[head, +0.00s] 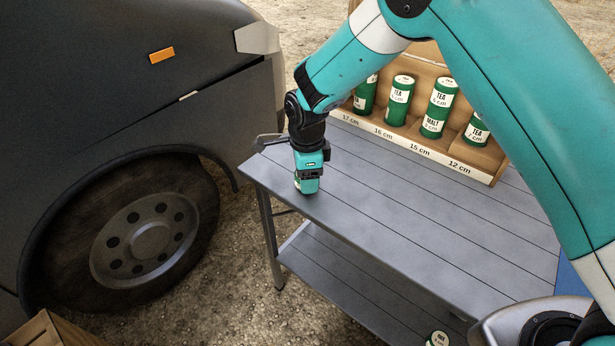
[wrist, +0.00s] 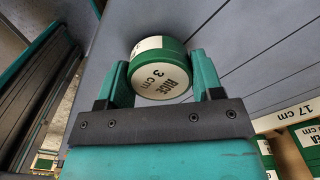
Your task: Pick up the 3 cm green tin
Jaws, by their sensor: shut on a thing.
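The 3 cm green tin (wrist: 160,72) is labelled "RICE 3 cm" and stands between the two fingers of my gripper (wrist: 162,80) in the wrist view. My gripper is shut on it, one finger on each side. In the head view my gripper (head: 307,180) points down at the near left end of the grey table (head: 400,220). Only a small part of the tin (head: 298,183) shows there, beside the fingers. It is at or very near the table top; I cannot tell whether it touches.
A wooden rack (head: 490,178) marked 17, 16, 15 and 12 cm stands at the table's back with several green tins, among them a MALT tin (head: 433,124). Another tin (head: 437,339) is low at the front. A dark van (head: 120,80) stands left. The table's middle is clear.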

